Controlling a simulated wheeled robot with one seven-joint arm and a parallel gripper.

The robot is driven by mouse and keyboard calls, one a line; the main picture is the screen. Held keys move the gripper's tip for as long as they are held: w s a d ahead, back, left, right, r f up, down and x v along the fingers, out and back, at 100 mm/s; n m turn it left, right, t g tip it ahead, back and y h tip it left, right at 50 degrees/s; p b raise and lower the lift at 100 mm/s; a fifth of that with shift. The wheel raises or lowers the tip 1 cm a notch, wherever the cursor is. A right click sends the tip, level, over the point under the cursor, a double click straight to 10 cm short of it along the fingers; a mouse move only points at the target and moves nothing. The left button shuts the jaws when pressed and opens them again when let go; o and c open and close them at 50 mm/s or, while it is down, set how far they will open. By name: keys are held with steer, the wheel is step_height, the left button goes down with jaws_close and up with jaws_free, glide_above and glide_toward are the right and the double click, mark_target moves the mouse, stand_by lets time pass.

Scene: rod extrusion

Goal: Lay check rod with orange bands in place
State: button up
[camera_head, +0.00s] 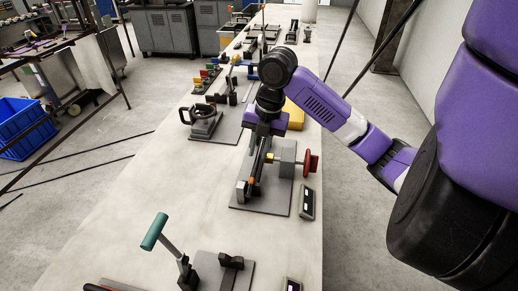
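My gripper (261,142) points down over a fixture on the bench. Its fingers are small and dark, and I cannot tell whether they are open or shut on something. A dark rod (256,166) runs lengthwise just under and in front of the fingers, with an orange mark (251,181) near its near end. Its far end is hidden by my gripper. I cannot tell whether it touches its supports. The fixture has a grey base plate (275,205), a near upright block (242,192), a grey block (287,160) and a red handwheel (312,162) on the right.
A small display box (307,202) stands right of the plate. A green-handled lever (155,231) and another fixture (230,262) stand nearer. A black-ringed device (203,120) and a yellow box (294,114) lie beyond. The bench's left side (150,180) is clear.

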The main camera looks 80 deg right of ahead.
steer(key=shift+s, duration=0.2)
step_height(320, 180, up, 8)
steer(key=s, duration=0.1)
stand_by(0.3)
steer(key=shift+f, duration=0.15)
stand_by(0.4)
